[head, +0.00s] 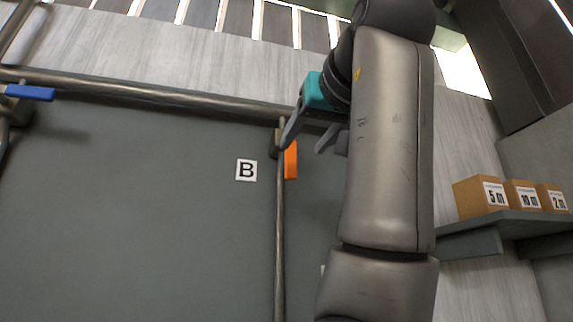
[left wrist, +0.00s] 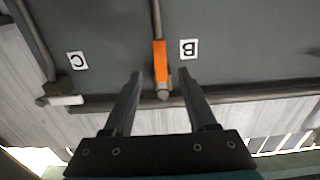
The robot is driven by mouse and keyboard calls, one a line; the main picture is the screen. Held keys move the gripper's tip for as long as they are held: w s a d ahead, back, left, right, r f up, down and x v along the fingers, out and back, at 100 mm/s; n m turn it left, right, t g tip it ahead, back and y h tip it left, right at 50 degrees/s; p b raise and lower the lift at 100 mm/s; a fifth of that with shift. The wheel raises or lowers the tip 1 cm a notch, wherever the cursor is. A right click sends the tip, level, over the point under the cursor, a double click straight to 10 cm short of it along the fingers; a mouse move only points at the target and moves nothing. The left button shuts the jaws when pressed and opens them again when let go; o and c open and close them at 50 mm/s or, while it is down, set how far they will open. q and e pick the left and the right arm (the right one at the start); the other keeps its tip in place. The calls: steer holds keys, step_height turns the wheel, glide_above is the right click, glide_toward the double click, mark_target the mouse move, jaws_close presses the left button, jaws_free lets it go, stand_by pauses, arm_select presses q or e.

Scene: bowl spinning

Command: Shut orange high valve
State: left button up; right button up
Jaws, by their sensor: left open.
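The orange valve handle (head: 291,160) sits near the top of a thin vertical pipe (head: 280,230), just right of a "B" label (head: 246,170). The handle lies along the pipe's direction. My left gripper (head: 303,147) is open beside the top of the handle, with its teal body up and to the right. In the left wrist view, which is upside down, the orange handle (left wrist: 160,62) shows between the two open fingertips (left wrist: 160,74). I cannot tell whether either finger touches it. My right gripper is not in view.
A thick horizontal pipe (head: 150,92) runs along the panel's top. A blue valve handle (head: 30,92) is at far left. A white handle (left wrist: 66,100) near a "C" label (left wrist: 77,61) shows in the wrist view. Labelled boxes (head: 480,197) stand on a right shelf (head: 520,222).

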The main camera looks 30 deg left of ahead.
mark_target(290, 163)
arm_select(q)
steer(key=p+x, duration=0.3)
steer(key=x, duration=0.8)
steer(key=shift+w+a, duration=0.15)
steer(key=shift+a, duration=0.05)
steer(key=shift+c, duration=0.3)
jaws_close()
stand_by(0.6)
